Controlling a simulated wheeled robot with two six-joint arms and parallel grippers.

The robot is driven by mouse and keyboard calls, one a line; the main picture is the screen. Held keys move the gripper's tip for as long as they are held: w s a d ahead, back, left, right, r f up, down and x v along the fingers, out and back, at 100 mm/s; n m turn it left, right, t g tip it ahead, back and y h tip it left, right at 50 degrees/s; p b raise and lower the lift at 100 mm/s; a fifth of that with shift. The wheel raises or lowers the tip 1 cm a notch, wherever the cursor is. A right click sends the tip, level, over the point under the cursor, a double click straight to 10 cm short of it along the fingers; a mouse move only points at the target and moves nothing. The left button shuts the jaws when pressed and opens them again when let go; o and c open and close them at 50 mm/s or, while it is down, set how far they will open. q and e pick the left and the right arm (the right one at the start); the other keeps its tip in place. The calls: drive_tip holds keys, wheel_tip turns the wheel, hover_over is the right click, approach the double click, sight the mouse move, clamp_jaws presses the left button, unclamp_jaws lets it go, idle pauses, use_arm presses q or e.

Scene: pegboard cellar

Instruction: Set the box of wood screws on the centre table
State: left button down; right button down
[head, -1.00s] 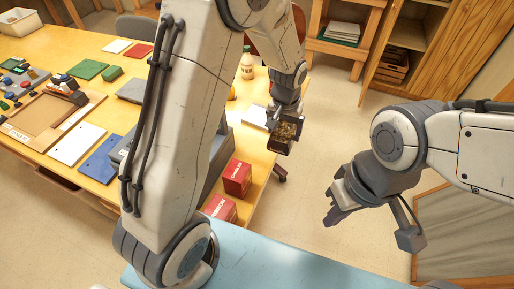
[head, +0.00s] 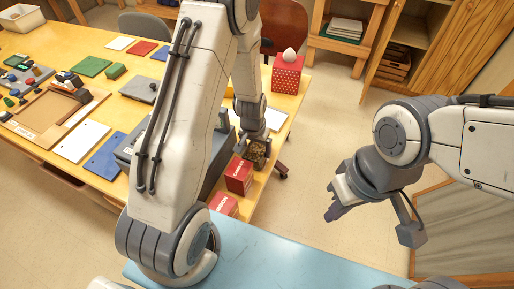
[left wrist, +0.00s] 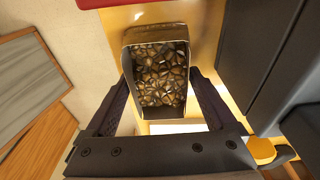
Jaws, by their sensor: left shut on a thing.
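The box of wood screws (head: 257,155) is a small dark open-topped box full of brassy screws. My left gripper (head: 255,143) is shut on it. In the left wrist view the box (left wrist: 128,75) sits between the two dark fingers (left wrist: 158,88), its open top facing the camera. In the head view it appears over the right edge of the yellow wooden table (head: 262,190), beside a red carton; whether it touches the table cannot be told. My right gripper (head: 337,200) hangs empty over the floor at the right; its finger gap is unclear.
Two red cartons (head: 238,175) (head: 222,206) stand near the table's right edge. A red dotted tissue box (head: 287,76) and a white sheet (head: 275,119) lie farther back. Trays, folders and small parts cover the left side. A blue surface (head: 285,262) is in front.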

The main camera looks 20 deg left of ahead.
sight(255, 160)
use_arm(q)
unclamp_jaws()
wheel_tip(255, 160, up, 12)
drive_tip(key=s, duration=0.2)
drive_tip(key=s+d+r+m, duration=0.3)
drive_tip(key=s+d+r, duration=0.3)
drive_tip(key=s+d, duration=0.4)
drive_tip(key=s+d+r+m+g, duration=0.1)
drive_tip(key=s+d+r+m, duration=0.1)
drive_tip(key=s, duration=0.4)
drive_tip(key=s+d+r+m+h, duration=0.1)
drive_tip(key=s+d+m, duration=0.1)
drive_tip(key=s, duration=0.3)
drive_tip(key=shift+s+d+r+g+b, duration=0.15)
drive_tip(key=shift+s+r+g+b, duration=0.25)
drive_tip(key=shift+b, duration=0.05)
